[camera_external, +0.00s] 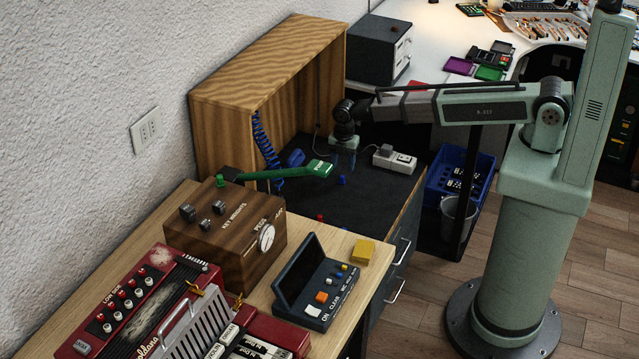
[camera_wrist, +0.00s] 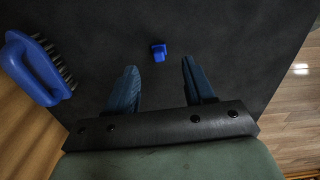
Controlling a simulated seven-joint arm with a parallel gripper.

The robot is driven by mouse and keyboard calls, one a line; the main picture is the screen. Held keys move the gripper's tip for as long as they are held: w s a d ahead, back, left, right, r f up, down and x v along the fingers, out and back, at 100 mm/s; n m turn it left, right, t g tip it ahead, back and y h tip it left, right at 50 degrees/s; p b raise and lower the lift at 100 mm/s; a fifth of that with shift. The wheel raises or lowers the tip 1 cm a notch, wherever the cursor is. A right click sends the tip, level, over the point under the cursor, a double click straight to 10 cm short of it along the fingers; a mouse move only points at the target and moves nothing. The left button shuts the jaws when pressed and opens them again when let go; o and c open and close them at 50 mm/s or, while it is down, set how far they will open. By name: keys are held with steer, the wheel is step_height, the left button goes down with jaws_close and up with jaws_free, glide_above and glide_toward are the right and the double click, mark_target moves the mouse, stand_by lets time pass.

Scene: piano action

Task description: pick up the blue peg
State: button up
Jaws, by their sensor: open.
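The blue peg (camera_external: 342,180) is a small blue piece on the dark mat, below my gripper in the outside view. In the wrist view the blue peg (camera_wrist: 158,52) lies on the mat a little beyond the fingertips, roughly between their lines. My gripper (camera_external: 344,160) hangs above the mat, pointing down. Its two blue fingers are spread apart in the wrist view (camera_wrist: 159,66), with nothing between them. The peg is apart from both fingers.
A blue brush (camera_wrist: 38,70) lies left of my gripper. A white power strip (camera_external: 395,159) is at right. A small red piece (camera_external: 320,217) lies nearer. A wooden cabinet (camera_external: 225,95) stands behind.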

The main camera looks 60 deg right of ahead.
mark_target(342, 177)
steer(key=shift+w+a+f, duration=0.1)
steer(key=shift+a+f, duration=0.05)
steer(key=shift+f, duration=1.3)
steer(key=shift+a+f, duration=0.15)
steer(key=shift+f, duration=1.3)
steer(key=shift+c, duration=0.2)
jaws_close()
